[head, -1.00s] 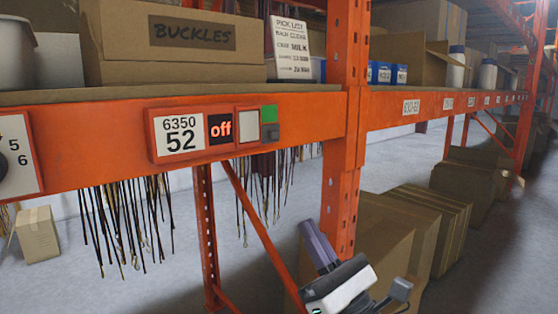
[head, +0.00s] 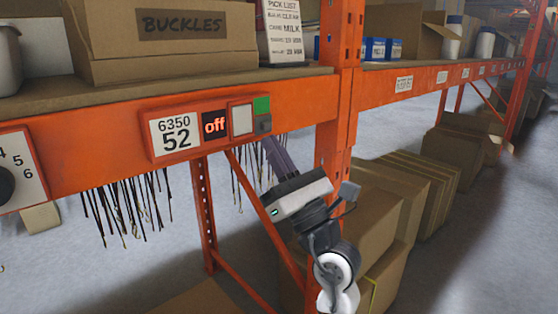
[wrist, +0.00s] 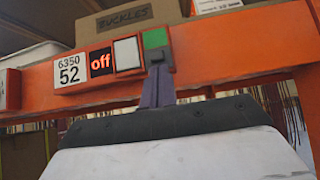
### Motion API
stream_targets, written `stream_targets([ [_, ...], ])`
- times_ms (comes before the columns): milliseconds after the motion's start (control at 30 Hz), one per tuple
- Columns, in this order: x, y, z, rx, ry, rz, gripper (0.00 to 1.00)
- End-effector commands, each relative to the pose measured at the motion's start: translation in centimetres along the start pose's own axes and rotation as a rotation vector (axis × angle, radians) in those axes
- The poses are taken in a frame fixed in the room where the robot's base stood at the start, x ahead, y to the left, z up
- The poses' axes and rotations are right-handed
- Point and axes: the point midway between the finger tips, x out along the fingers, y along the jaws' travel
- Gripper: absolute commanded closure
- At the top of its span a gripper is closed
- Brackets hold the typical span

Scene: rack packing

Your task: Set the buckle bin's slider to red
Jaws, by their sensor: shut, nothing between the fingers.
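The buckle bin (head: 172,58) is a cardboard box marked BUCKLES on the shelf. Below it, the panel on the orange beam reads 6350 52 with a red "off" display (head: 215,124). At its right end is the slider (head: 263,124), a dark knob at the bottom of its track with a green patch (head: 262,105) showing above. No red patch shows on the track. My gripper (head: 267,141) is shut and empty, its purple fingers pointing up at the knob from below. In the wrist view the fingertips (wrist: 157,72) overlap the knob's lower edge; I cannot tell whether they touch.
A white square button (head: 241,119) sits just left of the slider. A numbered dial panel (head: 15,170) is at the far left. Dark straps (head: 125,205) hang under the beam. An orange upright (head: 335,130) stands right of my gripper, with cardboard boxes (head: 375,215) behind it.

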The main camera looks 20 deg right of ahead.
Motion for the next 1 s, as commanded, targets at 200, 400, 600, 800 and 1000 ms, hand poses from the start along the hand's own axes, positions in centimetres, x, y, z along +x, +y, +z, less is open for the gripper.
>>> stream_targets([
  [200, 0.3, 0.0, 0.3, -0.001, 0.0, -0.001, 1.0],
  [400, 0.3, 0.0, 0.3, -0.001, 0.0, 0.0, 1.0],
  [600, 1.2, 0.0, 1.2, 0.0, 0.0, 0.0, 1.0],
  [800, 2.8, 0.0, 2.9, 0.0, -0.001, 0.0, 1.0],
  [1000, 3.0, 0.0, 3.1, 0.0, -0.002, -0.001, 1.0],
])
